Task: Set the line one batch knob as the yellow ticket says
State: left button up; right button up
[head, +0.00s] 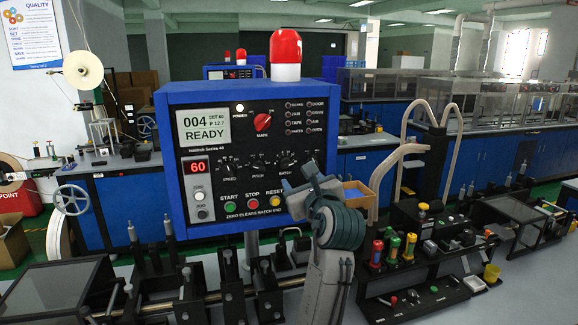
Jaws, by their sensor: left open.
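A blue control box (174,200) with a black face stands upright in the middle of the head view. Its lower row has three black knobs, labelled speed (228,168), pitch (258,165) and batch (287,162). The batch knob's pointer is too small to read. My left gripper (299,182) is open just below and right of the batch knob, close to the panel face. I cannot tell whether it touches the panel. The screen (204,129) reads 004 and READY. I see no yellow ticket. My right gripper is not in view.
A red number display (197,167) reads 60. A red beacon (286,50) tops the box.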

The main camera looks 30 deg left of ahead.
aim_at(287, 165)
pick_arm(q)
jog(key=p+x, duration=0.3)
jog(key=x, duration=0.5)
jog(key=shift+a+r, duration=0.1)
jog(key=shift+a, duration=0.2)
jog(key=shift+w+a, duration=0.35)
jog(key=shift+w, duration=0.15)
jog(key=c, duration=1)
